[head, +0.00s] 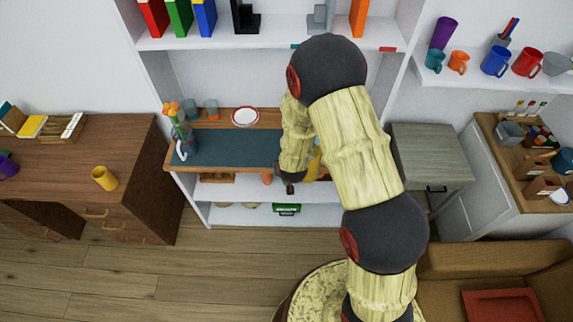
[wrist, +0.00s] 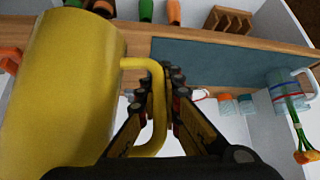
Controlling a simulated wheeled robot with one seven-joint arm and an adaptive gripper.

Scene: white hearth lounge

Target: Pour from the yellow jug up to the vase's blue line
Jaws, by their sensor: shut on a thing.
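My gripper (wrist: 165,82) is shut on the handle of the yellow jug (wrist: 62,85), which fills the left of the wrist view. In the head view my arm hides most of the jug; a yellow sliver (head: 314,166) shows beside my gripper. The clear vase (wrist: 288,92) has a white handle, coloured lines and flowers in it; it stands apart from the jug at the right of the wrist view. In the head view the vase (head: 185,143) stands at the left end of the wooden counter. Its liquid level cannot be told.
A blue-grey mat (head: 235,150) lies bare on the counter (head: 270,118) between vase and gripper. Glasses (head: 211,109) and a red-rimmed plate (head: 245,117) stand behind it. A yellow mug (head: 104,178) is on the left desk. Shelves rise behind.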

